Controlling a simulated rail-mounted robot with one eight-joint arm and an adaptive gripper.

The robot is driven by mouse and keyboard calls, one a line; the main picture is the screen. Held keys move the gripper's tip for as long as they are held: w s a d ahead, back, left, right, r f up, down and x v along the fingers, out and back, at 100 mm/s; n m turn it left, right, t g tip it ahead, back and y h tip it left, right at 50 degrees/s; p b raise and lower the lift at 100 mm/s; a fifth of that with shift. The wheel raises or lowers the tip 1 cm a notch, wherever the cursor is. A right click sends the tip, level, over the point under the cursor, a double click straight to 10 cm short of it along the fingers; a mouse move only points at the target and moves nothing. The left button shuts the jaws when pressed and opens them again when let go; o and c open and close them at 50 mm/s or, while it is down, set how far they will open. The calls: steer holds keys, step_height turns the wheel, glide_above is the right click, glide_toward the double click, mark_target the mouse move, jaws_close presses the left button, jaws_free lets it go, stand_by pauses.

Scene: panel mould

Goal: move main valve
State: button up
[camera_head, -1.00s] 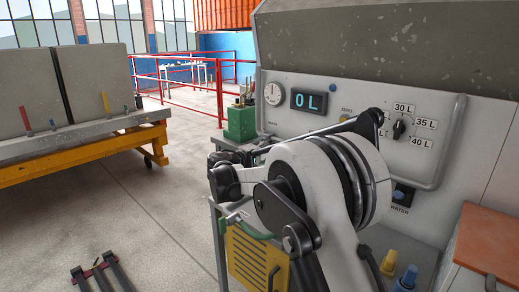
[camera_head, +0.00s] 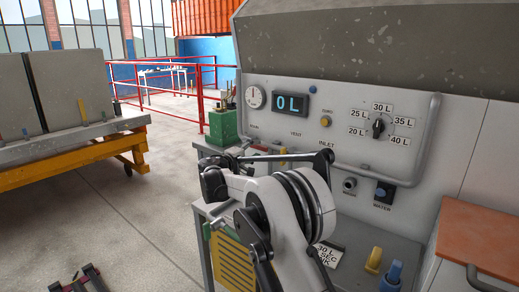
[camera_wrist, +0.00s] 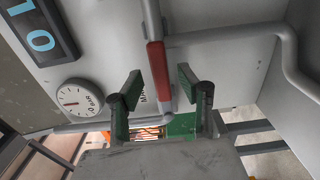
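The main valve's red lever handle (camera_wrist: 158,72) shows in the wrist view on a grey pipe along the panel, beside a partly hidden label starting "MA". My gripper (camera_wrist: 160,78) is open, with one dark finger with a green pad on each side of the red handle. I cannot tell whether either finger touches it. In the head view my gripper is largely hidden behind my arm near the panel's left side, and I cannot make out the red handle there. The display (camera_head: 290,103) reads 0 L.
A round gauge (camera_head: 256,97) sits left of the display. A volume dial (camera_head: 379,127) and a water button (camera_head: 381,193) are to the right. A green box (camera_head: 223,126) stands at the panel's left. Grey pipe rails run near my fingers. Yellow and blue handles stand at lower right.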

mark_target(259, 148)
steer(key=shift+x, duration=1.55)
jaws_close()
